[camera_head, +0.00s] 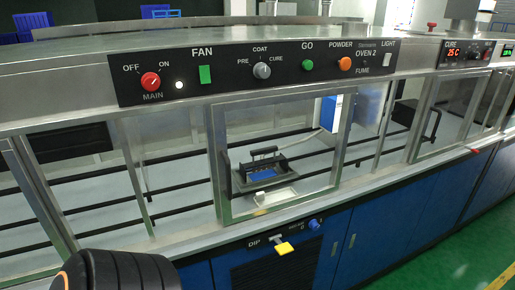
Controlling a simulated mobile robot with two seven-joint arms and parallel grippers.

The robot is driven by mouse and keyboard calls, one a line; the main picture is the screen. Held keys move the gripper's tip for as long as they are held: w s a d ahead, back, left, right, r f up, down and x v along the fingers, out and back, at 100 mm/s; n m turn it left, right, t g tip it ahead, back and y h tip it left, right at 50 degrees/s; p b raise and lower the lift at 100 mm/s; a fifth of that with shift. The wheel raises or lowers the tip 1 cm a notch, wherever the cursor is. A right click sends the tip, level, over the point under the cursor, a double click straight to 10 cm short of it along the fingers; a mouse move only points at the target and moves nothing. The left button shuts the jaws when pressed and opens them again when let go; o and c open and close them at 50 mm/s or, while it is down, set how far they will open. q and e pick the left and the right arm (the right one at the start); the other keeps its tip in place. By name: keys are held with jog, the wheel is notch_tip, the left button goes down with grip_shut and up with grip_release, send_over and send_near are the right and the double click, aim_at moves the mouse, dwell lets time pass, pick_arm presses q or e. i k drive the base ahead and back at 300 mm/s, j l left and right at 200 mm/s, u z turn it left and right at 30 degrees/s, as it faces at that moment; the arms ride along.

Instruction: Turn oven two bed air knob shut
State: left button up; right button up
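The oven two control panel (260,70) runs along the top of the steel cabinet and carries the label OVEN 2. Below the glass window, on the lower front rail, a small blue knob (314,225) sits beside a label too small to read surely; it may be the bed air knob. Its turned position is too small to tell. A dark rounded part with orange marks at the bottom left looks like my own left arm. Neither gripper shows.
The panel has a red MAIN knob (150,81), a green FAN switch (205,74), a grey COAT knob (262,70), a green GO button (307,65) and an orange POWDER knob (344,64). Blue cabinet doors (385,225) stand below; green floor (455,262) is clear at right.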

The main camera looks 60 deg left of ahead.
aim_at(313, 224)
jog(key=u, duration=1.55)
jog(key=i+l+u, duration=0.15)
jog(key=u, duration=0.35)
jog(key=i+l+u, duration=0.1)
jog(key=l+u, duration=0.35)
jog(key=j, duration=0.15)
